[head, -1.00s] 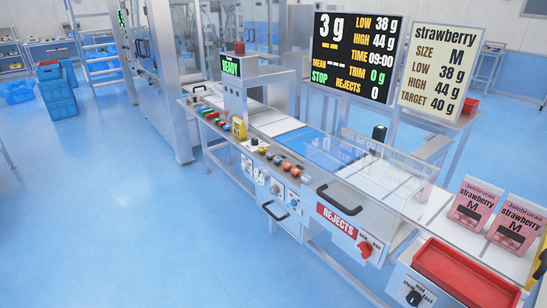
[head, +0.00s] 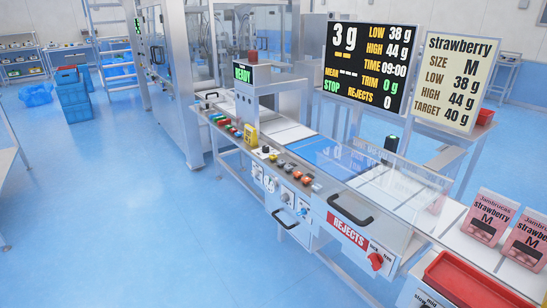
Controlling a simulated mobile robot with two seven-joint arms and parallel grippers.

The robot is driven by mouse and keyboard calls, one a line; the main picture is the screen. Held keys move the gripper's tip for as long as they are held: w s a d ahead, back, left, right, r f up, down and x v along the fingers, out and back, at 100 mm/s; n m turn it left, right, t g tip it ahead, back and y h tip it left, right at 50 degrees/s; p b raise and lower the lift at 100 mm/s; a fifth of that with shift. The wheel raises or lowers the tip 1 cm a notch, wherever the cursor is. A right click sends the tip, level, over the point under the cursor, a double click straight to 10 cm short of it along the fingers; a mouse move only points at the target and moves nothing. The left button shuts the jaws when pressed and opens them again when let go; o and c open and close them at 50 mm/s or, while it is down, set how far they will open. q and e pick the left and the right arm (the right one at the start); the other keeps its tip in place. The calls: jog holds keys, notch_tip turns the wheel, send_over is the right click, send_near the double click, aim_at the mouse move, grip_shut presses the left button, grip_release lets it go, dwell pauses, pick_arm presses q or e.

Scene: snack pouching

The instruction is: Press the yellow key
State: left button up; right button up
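A row of small coloured keys (head: 228,127) runs along the sloped front panel of the machine, left of centre in the head view. A yellow block (head: 251,135) stands at the right end of that row, below the READY display (head: 243,74). A second group of keys (head: 289,167) in red, orange and dark colours sits further right. A small yellowish key (head: 273,157) seems to be at its left, but it is too small to be sure. Neither of my grippers is in view.
A wide screen (head: 367,66) and a strawberry card (head: 458,82) stand behind the conveyor. A REJECTS drawer (head: 347,229) with a red knob is at the front. A red tray (head: 470,282) and pink pouches (head: 487,215) are at right.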

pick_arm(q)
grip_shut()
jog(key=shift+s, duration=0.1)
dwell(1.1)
